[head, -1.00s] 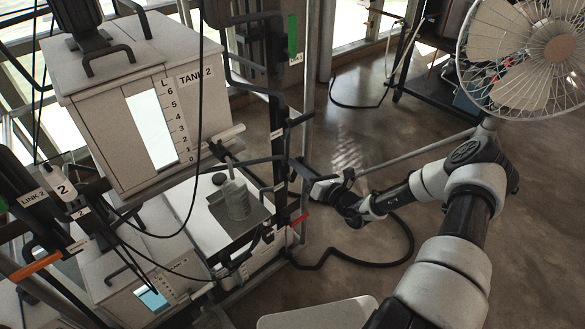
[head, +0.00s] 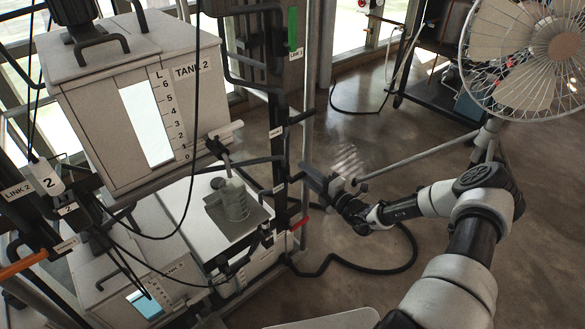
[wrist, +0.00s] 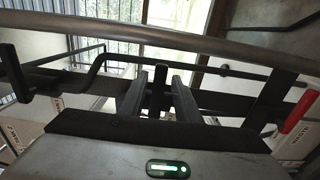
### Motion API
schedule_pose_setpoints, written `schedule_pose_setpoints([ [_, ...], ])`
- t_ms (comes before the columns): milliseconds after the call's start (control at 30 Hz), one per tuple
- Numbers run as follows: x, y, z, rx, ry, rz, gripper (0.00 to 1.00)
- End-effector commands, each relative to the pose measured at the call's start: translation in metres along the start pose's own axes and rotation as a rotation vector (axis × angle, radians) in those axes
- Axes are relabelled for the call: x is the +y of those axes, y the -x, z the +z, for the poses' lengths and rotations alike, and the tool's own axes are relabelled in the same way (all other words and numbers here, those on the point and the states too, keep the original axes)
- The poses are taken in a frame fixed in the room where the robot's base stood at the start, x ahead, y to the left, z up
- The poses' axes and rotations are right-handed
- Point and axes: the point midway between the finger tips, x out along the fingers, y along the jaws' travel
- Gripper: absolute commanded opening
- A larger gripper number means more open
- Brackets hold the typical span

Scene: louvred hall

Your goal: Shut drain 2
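Tank 2 (head: 130,100), a pale box with a level scale, stands at left in the head view. A black outlet (head: 219,150) at its lower right hangs above a clear jar (head: 236,203). My gripper (head: 308,174) is beside the black upright right of the tank. In the wrist view my gripper (wrist: 159,80) has its fingers apart, with a dark bar (wrist: 158,92) showing between them; contact cannot be told. A red-ended handle (head: 299,223) sits lower on the frame, also at right in the wrist view (wrist: 300,112). No label reading "drain 2" is legible.
A green handle (head: 292,28) is high on the upright, an orange one (head: 22,265) at lower left. Black cables hang before the tank. A caged fan (head: 540,50) stands at right.

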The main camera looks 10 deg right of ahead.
Motion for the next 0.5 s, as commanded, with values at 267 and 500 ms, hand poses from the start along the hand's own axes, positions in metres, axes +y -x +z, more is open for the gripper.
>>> schedule_pose_setpoints([
  [267, 0.002, -0.001, 0.001, -0.001, 0.002, 0.003, 0.36],
  [500, 0.004, 0.02, 0.002, -0.003, 0.002, 0.002, 0.36],
])
